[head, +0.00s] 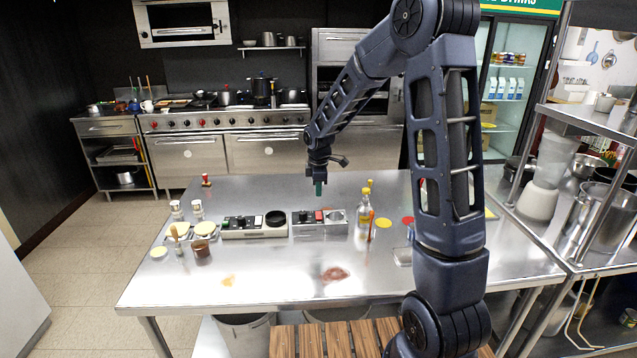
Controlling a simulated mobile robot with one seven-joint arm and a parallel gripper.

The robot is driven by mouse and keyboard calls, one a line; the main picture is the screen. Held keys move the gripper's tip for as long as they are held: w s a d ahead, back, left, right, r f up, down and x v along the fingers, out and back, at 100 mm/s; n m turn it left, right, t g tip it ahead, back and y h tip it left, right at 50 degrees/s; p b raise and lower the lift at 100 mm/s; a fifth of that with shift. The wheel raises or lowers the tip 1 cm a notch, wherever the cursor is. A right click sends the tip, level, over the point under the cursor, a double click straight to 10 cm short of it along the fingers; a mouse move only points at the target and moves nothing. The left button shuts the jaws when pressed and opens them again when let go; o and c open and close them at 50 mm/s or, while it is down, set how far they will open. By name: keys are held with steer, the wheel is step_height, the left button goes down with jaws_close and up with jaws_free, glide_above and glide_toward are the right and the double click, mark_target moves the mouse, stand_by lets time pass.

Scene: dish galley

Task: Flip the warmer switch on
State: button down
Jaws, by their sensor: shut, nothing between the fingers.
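Two low control units stand side by side on the steel table (200,290). The left unit (255,233) is pale, with small dark switch-like parts and a black round piece at its right end. The right unit (320,229) is grey metal, with a dark part, a red square part (319,215) and a pale round part on top. I cannot tell which part is the warmer switch or its position. My gripper (318,188) points down, shut and empty, in the air above and behind the right unit, apart from it.
A clear bottle (363,214) and an orange-red upright item (371,228) stand right of the units. Jars, a brown cup (201,248) and shakers stand to the left. A steel shelf (590,120) with a blender borders the right.

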mark_target(318, 213)
steer(key=f, duration=0.5)
steer(key=w+f, duration=0.1)
steer(key=f, duration=0.2)
steer(key=shift+w+f, duration=0.1)
steer(key=shift+w+f, duration=0.1)
steer(key=shift+f, duration=0.05)
steer(key=shift+s, duration=0.25)
steer(key=shift+s+r, duration=0.2)
steer(key=shift+s, duration=0.4)
stand_by(0.4)
step_height(318, 213, up, 14)
steer(key=s, duration=0.2)
stand_by(0.3)
